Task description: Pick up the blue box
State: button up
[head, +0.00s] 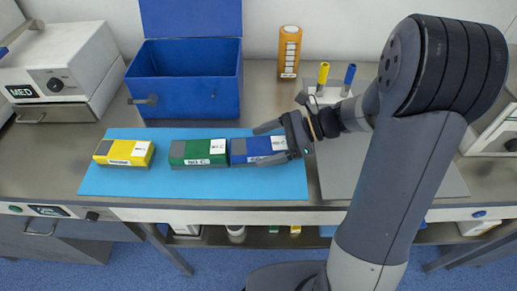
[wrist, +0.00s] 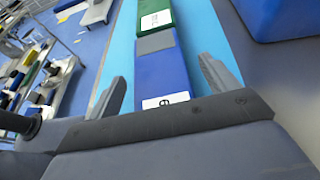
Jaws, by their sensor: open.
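The blue box (head: 254,149) lies on the light blue mat (head: 215,188), at the right of a row of three boxes. It has a grey band and a white label. My gripper (head: 280,141) is at the right end of the blue box in the head view and covers part of it. In the wrist view the blue box (wrist: 160,78) lies between and ahead of my two open fingers (wrist: 163,85), with clear space at each side. I cannot tell its exact height gap to the fingers.
A green box (head: 198,152) sits close left of the blue box, and a yellow box (head: 124,152) farther left. A large open blue bin (head: 190,95) stands behind the mat. An orange bottle (head: 289,52) and a holder with yellow and blue tubes (head: 323,74) stand at the back.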

jog(key=shift+a+f, duration=0.1)
jog(key=shift+a, duration=0.1)
jog(key=shift+c, duration=0.5)
jog(key=c, duration=1.3)
